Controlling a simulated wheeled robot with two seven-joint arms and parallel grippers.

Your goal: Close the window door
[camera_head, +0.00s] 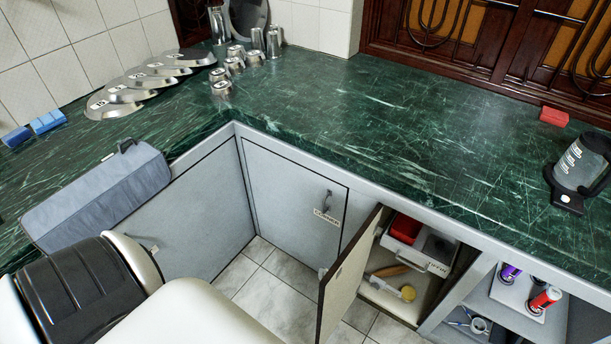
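A dark brown wooden window (490,45) with orange panels and black curved bars runs along the back wall at the upper right. Its top is cut off by the picture edge, and I cannot tell whether any leaf of it stands open. Below the counter, a cabinet door (348,275) stands open, swung out toward me. A closed cabinet door (293,200) with a small handle is to its left. Neither of my grippers is in view; only cream and black parts of my arm show at the lower left.
The green marble counter (400,120) is mostly clear in the middle. Metal lids (115,100) and cups (222,88) stand at the left, a kettle (580,165) and red block (554,116) at the right. A grey-blue box-like thing (100,195) overlaps the left counter edge. Open shelves (515,320) hold cans.

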